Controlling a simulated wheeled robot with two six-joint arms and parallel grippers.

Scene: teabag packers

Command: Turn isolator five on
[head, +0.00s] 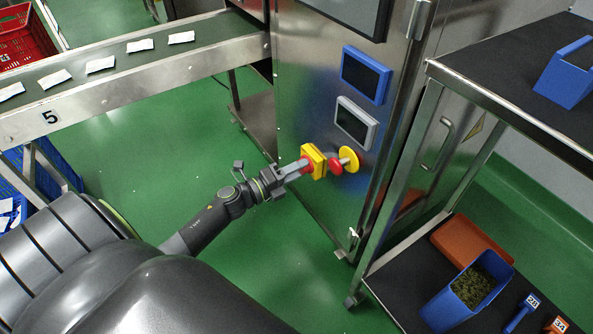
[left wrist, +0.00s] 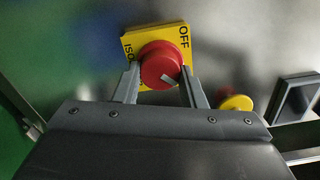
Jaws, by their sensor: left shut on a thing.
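The isolator is a red rotary knob (left wrist: 161,62) on a square yellow plate (head: 318,162), on the side of the steel machine cabinet (head: 310,90). In the left wrist view, the plate (left wrist: 135,40) reads OFF at its right edge, with part of another word at the left. A pale mark shows on the knob's face. My left gripper (head: 304,164) is shut on the knob, one finger on each side; the same gripper shows in the left wrist view (left wrist: 160,90). The fingers partly cover the plate. My right gripper is out of view.
A red mushroom button on a yellow disc (head: 349,157) sits just right of the isolator. Blue-framed (head: 366,74) and grey-framed (head: 356,122) panels are above. A conveyor (head: 130,78) marked 5 carries several white packets. A dark shelf rack (head: 440,80) stands right.

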